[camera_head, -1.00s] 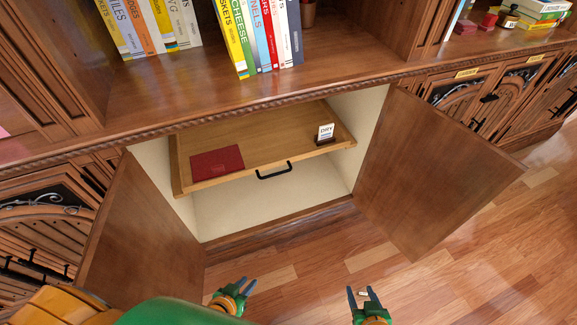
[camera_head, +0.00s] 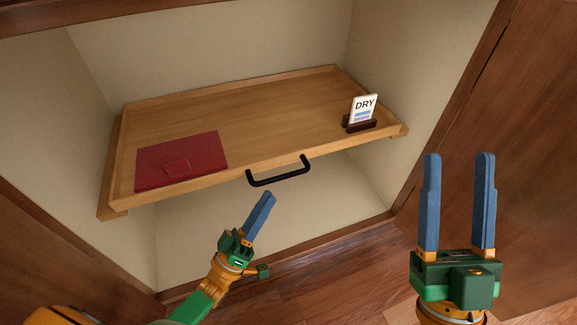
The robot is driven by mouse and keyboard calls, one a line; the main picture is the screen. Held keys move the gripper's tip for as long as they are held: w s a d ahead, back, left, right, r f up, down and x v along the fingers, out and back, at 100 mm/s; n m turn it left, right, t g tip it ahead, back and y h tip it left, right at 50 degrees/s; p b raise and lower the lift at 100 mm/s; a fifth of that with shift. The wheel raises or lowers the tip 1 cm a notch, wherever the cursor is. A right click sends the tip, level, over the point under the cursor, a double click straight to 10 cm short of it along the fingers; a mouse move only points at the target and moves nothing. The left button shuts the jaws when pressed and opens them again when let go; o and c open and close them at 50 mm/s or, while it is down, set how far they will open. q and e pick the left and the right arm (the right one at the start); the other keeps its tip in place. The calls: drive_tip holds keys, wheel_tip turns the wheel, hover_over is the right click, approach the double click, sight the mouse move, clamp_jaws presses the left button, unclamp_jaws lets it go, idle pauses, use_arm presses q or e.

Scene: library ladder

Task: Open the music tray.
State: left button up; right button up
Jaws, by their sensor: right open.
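The music tray (camera_head: 270,105) is a light wooden pull-out shelf inside the open cabinet, with a black bar handle (camera_head: 279,178) on its front edge. A dark red folder (camera_head: 182,160) lies at its left front. A small card reading DRY (camera_head: 362,109) stands in a dark holder at its right. My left gripper (camera_head: 268,197) is just below and in front of the handle, apart from it. Its fingers overlap in this view, so their gap is hidden. My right gripper (camera_head: 458,158) is open and empty, pointing up, right of the tray.
The right cabinet door (camera_head: 525,130) stands open beside my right gripper. The left door (camera_head: 40,255) shows at lower left. Cream inner walls (camera_head: 80,100) flank the tray. There is free space under it, and wooden floor (camera_head: 345,265) in front.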

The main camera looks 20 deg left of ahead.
use_arm(q)
drive_tip(key=x, duration=1)
drive_tip(key=shift+s, duration=0.1)
clamp_jaws()
use_arm(e)
drive_tip(key=shift+w+f+g+h, duration=0.3)
drive_tip(key=shift+w+f, duration=0.2)
idle(0.4)
